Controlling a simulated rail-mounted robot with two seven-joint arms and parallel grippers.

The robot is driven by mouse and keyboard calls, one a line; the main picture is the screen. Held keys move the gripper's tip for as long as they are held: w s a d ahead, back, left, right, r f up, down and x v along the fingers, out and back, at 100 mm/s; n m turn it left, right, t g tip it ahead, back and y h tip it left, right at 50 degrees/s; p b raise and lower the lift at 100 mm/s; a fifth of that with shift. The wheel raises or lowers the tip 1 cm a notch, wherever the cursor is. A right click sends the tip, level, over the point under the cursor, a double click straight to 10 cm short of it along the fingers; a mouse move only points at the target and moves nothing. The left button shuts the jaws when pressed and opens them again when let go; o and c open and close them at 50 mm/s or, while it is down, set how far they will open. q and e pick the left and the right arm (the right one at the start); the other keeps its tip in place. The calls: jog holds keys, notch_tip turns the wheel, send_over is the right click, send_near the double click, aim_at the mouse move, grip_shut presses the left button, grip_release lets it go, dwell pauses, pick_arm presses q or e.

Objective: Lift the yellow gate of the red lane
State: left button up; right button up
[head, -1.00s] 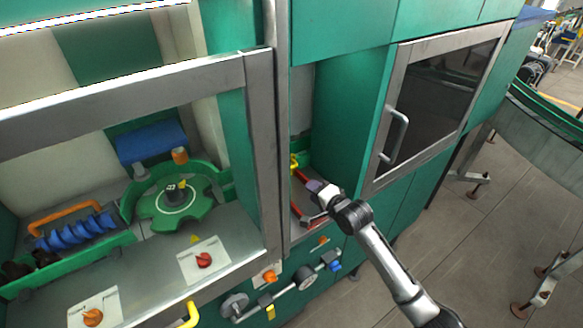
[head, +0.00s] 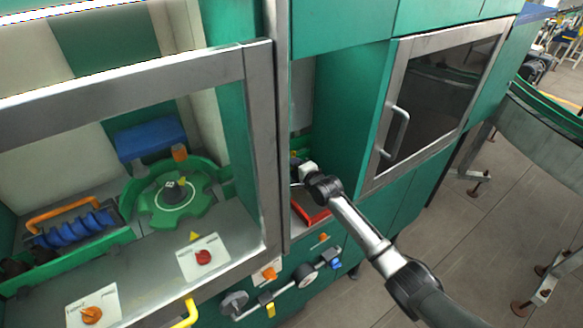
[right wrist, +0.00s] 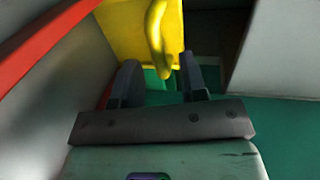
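The yellow gate (right wrist: 125,32) stands at the top of the right wrist view, with a yellow upright handle (right wrist: 157,35) on its face. My right gripper (right wrist: 160,75) is open; its two dark fingers point at the gate, and the handle's lower end shows in the gap between the fingertips. I cannot tell whether they touch it. The red lane (head: 312,208) shows in the head view in the narrow bay right of the steel post, with my right gripper (head: 296,166) deeper in the bay. There my gripper and arm hide most of the gate. My left gripper is not in view.
The steel post (head: 270,130) borders the bay on the left and a green cabinet wall (head: 345,120) on the right. A red rail (right wrist: 40,38) and grey wall run close beside my fingers. Left of the post are a green star wheel (head: 178,203) and a blue screw (head: 75,230).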

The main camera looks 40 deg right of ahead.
jog(key=shift+x, duration=1.1)
grip_shut()
